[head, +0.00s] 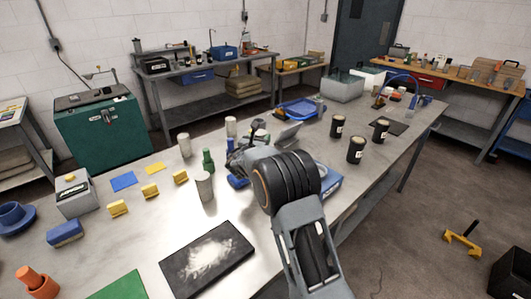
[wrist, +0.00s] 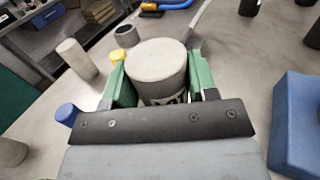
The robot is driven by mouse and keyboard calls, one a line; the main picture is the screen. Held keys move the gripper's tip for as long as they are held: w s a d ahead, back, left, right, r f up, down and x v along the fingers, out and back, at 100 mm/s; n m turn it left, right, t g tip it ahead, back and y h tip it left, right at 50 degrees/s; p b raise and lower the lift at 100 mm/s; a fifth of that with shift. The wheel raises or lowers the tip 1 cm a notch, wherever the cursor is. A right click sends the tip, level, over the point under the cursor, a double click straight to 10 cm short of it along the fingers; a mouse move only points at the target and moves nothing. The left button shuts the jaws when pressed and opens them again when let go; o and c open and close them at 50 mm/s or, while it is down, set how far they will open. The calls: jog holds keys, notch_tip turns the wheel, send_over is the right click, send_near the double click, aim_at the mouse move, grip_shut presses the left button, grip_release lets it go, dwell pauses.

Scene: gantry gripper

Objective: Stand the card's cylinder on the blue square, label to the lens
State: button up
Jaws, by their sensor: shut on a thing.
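My gripper (wrist: 160,82) has green fingers, and they are shut on a pale grey cylinder (wrist: 157,58). Dark marks of a label show low on its side in the wrist view, mostly hidden by the gripper. In the head view my own wrist hides most of the gripper and the held cylinder. The blue square (head: 123,181) lies flat and bare on the left part of the bench, apart from the gripper. Other pale cylinders stand on the bench, one at the back (head: 185,145) and one nearer (head: 204,187). I cannot make out the card or a lens for certain.
A green bottle (head: 208,160) stands between the pale cylinders. Yellow blocks (head: 150,191) lie right of the blue square, and a grey box (head: 75,194) stands left of it. Black labelled cylinders (head: 356,150) stand at the right. A dark plate (head: 207,257) lies in front.

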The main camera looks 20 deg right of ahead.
jog(key=shift+s+d+f, duration=0.55)
jog(key=shift+d+f, duration=0.15)
jog(key=shift+f, duration=0.2)
jog(key=shift+s+d+f+p, duration=0.15)
jog(key=shift+f+p, duration=0.25)
jog(key=shift+f, duration=1.45)
jog(key=shift+f, duration=0.1)
jog(key=o, duration=1.2)
